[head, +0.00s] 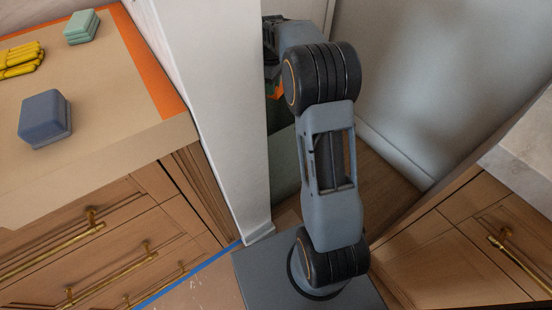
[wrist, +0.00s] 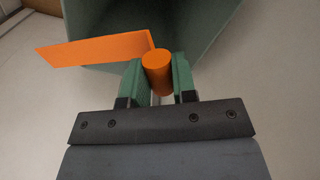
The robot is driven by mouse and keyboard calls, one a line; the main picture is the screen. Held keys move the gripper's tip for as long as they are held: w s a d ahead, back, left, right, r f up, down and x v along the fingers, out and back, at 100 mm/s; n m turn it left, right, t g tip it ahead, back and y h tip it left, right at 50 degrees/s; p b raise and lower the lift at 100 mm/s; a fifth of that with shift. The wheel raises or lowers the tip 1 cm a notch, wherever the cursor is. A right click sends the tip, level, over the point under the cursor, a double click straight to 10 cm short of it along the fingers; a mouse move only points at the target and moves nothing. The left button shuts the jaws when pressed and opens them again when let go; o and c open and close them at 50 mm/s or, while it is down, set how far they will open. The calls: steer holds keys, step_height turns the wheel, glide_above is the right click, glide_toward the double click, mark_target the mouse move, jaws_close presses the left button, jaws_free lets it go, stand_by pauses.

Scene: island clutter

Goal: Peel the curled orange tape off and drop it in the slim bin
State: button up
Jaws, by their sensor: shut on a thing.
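My gripper (wrist: 158,78) is shut on the curled orange tape (wrist: 157,62), with the rolled end between its green fingertips. A flat orange strip reaches left from the roll in the wrist view. The tape is over the open mouth of the slim green bin (wrist: 215,22), whose dark inside shows behind it. In the head view a small bit of the orange tape (head: 275,91) shows beside my arm, above the bin (head: 284,165). My arm and a white post hide most of the bin and gripper there.
A white post (head: 205,100) stands close left of my arm. The counter (head: 95,95) at left holds a blue block (head: 45,118), green sponges (head: 82,27) and yellow items (head: 20,60), with an orange band (head: 150,65) along its edge. Wooden drawers (head: 460,255) stand at right.

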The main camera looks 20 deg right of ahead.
steer(key=o, duration=1)
step_height(320, 180, up, 14)
steer(key=p, duration=0.5)
steer(key=shift+f, duration=0.1)
